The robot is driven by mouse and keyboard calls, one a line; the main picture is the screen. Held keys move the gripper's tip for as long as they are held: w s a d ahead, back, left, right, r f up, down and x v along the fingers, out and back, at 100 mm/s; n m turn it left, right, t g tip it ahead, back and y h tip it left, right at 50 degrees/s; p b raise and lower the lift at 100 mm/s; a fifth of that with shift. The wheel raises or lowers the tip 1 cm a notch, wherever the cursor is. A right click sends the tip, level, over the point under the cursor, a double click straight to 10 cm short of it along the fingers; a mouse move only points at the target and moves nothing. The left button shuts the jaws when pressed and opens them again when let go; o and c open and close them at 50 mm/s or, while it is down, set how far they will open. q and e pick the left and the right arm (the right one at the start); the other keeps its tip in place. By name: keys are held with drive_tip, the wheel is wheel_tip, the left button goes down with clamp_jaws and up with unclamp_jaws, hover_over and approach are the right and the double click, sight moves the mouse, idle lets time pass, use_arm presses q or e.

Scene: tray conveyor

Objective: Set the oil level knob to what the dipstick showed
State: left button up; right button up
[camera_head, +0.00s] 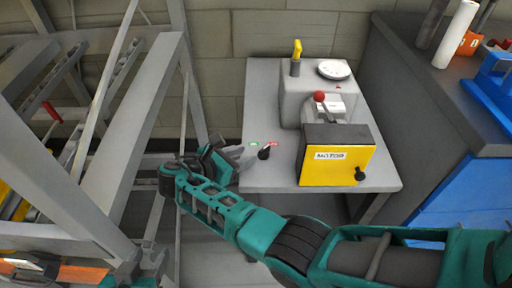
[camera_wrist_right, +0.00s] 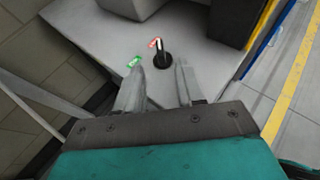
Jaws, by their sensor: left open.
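My right gripper (camera_head: 245,156) reaches over the left side of the grey table, its two fingers apart and empty. Just beyond its fingertips stands a small black knob or lever (camera_head: 264,153), apart from them in the right wrist view (camera_wrist_right: 163,58). A green label (camera_wrist_right: 134,61) and a red label (camera_wrist_right: 154,43) lie beside it. A yellow-handled stick (camera_head: 297,50), perhaps the dipstick, stands upright in the grey machine (camera_head: 300,105). Another black knob (camera_head: 360,174) is on the yellow front of a dark box (camera_head: 335,165). Which knob is for oil level I cannot tell.
A red-ball lever (camera_head: 319,97) stands behind the box, and a white round dial (camera_head: 334,69) tops the machine. A metal frame (camera_head: 140,95) fills the left. The table's front left is bare.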

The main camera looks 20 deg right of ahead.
drive_tip(key=shift+v, duration=2.35)
drive_tip(key=shift+f, duration=0.1)
